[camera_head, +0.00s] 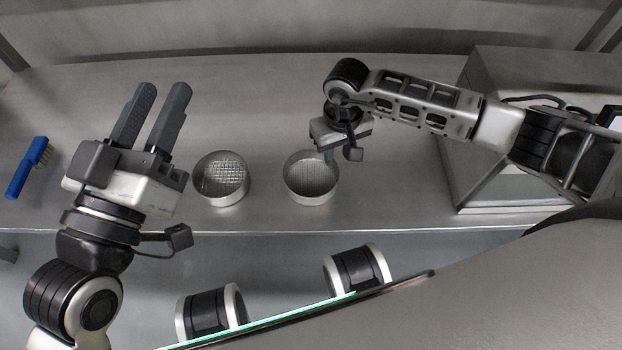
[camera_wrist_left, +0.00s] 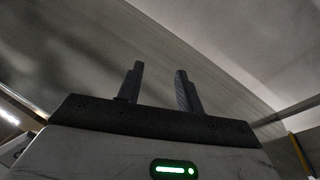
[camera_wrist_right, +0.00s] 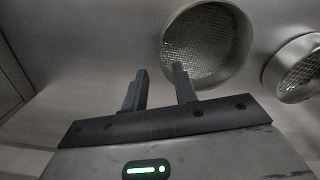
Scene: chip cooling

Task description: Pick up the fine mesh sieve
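Two round metal sieves stand side by side on the steel counter. The right one (camera_head: 311,196) has the finer-looking mesh; in the right wrist view it is the larger, nearer sieve (camera_wrist_right: 207,62). The left one (camera_head: 221,196) has a coarser mesh and shows at the right edge of that view (camera_wrist_right: 294,76). My right gripper (camera_head: 327,157) points down at the right rim of the fine sieve. Its fingers (camera_wrist_right: 158,72) are apart, and the near rim lies between them in the picture; contact cannot be told. My left gripper (camera_head: 163,90) is open and empty, left of the sieves.
A blue brush (camera_head: 27,167) lies at the far left of the counter (camera_head: 260,110). A large metal box-like unit (camera_head: 455,170) stands at the right. The counter behind the sieves is clear, and its front edge runs just in front of them.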

